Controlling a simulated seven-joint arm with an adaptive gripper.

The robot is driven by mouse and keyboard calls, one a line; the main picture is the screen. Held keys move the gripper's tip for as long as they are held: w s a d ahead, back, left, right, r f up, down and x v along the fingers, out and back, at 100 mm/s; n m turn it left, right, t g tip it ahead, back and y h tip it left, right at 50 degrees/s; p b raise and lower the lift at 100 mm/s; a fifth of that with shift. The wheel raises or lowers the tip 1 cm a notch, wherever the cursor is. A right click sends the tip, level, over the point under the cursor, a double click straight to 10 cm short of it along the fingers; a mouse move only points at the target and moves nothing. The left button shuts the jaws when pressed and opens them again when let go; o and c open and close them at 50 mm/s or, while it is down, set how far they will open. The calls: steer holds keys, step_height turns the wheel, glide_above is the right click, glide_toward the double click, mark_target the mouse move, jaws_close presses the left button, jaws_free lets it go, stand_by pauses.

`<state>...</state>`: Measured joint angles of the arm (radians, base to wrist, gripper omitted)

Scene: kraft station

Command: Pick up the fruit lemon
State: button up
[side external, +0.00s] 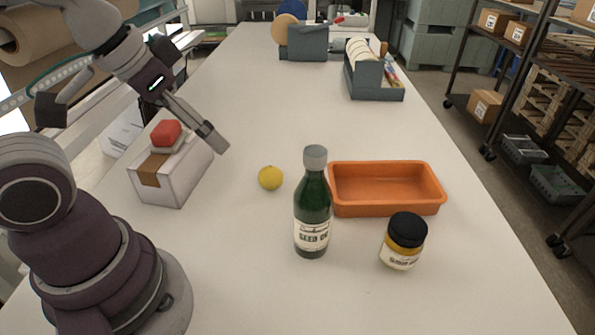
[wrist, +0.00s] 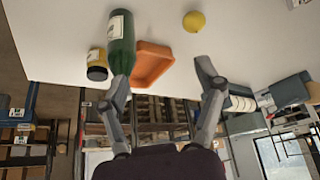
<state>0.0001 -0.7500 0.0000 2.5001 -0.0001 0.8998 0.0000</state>
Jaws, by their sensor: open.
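The yellow lemon (side external: 270,178) lies on the white table, between the white box and the green bottle. It also shows near the top of the wrist view (wrist: 194,21). My gripper (side external: 221,150) is above the table, to the upper left of the lemon in the side view and apart from it. In the wrist view its two fingers (wrist: 163,80) are spread wide with nothing between them. The lemon is in full view in both pictures.
A green bottle (side external: 312,205) stands right of the lemon, with an orange tray (side external: 388,210) and a black-lidded jar (side external: 404,240) beyond. A white box (side external: 173,187) with a red item (side external: 166,133) on top stands left. The table around the lemon is clear.

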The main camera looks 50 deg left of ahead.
steer(key=o, duration=0.3)
steer(key=m+g+h, duration=0.1)
steer(key=m+g, duration=0.4)
steer(key=m, duration=0.8)
glide_above(269, 166)
steer(key=f, duration=0.9)
steer(key=shift+a+f, duration=0.2)
steer(key=shift+m, duration=0.3)
steer(key=f, duration=1)
steer(key=shift+d+f, duration=0.3)
